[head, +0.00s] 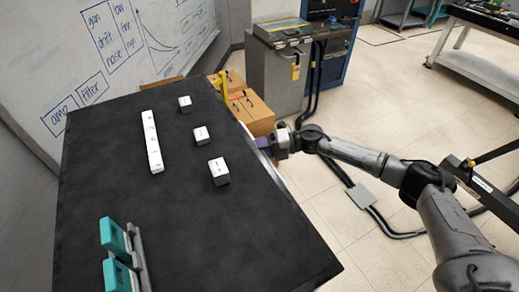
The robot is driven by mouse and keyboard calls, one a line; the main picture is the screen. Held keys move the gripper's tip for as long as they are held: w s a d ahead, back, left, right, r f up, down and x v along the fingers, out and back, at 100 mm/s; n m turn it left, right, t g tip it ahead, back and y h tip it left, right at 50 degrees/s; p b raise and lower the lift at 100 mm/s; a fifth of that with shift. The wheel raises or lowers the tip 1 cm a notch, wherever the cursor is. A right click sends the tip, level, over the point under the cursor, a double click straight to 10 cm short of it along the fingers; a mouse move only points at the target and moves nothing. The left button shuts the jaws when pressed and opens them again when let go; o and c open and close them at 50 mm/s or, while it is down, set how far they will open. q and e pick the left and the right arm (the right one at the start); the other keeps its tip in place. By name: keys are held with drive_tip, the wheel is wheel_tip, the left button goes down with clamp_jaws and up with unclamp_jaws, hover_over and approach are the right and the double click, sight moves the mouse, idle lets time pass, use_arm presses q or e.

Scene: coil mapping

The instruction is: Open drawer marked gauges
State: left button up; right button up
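My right gripper (270,145) is at the right edge of the black-topped table (210,240), with its arm coming in from the right. Its fingers are mostly hidden at the edge, so I cannot tell whether they are open or shut on anything. A purple part shows at its tip. A light metallic edge runs along the table side there. No drawer front or label reading gauges can be made out. My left gripper is not in view.
Three small white blocks (219,171) and a long white strip (152,141) lie on the table. Teal pieces (116,238) stand in a grey holder at the near left. Cardboard boxes (250,110) stand beyond the table, near a grey cabinet (275,75). Open floor lies to the right.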

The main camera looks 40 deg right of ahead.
idle(0.3)
clamp_jaws()
idle(0.4)
